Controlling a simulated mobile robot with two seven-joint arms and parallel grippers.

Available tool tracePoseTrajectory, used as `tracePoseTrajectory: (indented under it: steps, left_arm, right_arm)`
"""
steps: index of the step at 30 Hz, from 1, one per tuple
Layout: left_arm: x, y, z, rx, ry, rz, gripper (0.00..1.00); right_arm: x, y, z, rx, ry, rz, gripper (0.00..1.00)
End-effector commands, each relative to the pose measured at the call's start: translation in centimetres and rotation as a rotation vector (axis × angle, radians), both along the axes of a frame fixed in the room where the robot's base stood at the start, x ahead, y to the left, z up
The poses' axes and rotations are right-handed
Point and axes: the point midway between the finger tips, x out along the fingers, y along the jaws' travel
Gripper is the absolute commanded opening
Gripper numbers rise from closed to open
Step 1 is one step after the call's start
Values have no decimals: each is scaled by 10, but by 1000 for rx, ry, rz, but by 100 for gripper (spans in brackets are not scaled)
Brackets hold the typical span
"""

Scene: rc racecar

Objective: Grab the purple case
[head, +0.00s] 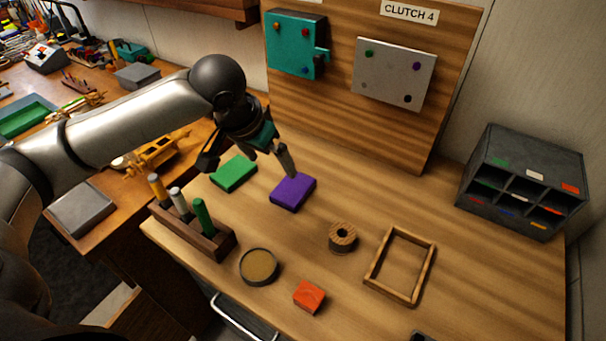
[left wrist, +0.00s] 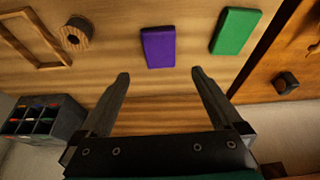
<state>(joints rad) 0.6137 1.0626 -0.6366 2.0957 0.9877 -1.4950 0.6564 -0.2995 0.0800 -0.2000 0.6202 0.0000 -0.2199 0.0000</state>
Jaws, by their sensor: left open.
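The purple case (head: 293,192) is a flat block lying on the wooden table. It also shows in the left wrist view (left wrist: 158,47), ahead of and roughly between the fingertips. My left gripper (head: 243,165) is open and empty, above the table and a little behind and left of the case in the head view. Its two fingers show spread apart in the left wrist view (left wrist: 158,75). They look apart from the case. My right gripper is in neither view.
A green case (head: 234,173) lies just left of the purple one. Nearby are a rack of handles (head: 213,241), a round tin (head: 259,268), a red block (head: 309,297), a wooden spool (head: 342,237) and a wooden frame (head: 372,270). An upright board (head: 350,130) stands behind.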

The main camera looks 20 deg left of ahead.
Motion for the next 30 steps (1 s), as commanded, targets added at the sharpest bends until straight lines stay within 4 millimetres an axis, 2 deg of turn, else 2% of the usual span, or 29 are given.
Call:
tracePoseTrajectory:
  steps: [5,15,23,30]
  left_arm:
    - [6,-1,-18,-1,4,1,100]
    - [31,-4,-81,-1,2,0,100]
    - [39,-5,-98,0,1,-1,100]
    - [49,-6,-132,0,1,-1,100]
  right_arm:
    - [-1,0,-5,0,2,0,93]
    - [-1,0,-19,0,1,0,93]
    - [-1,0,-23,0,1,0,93]
    - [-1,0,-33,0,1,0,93]
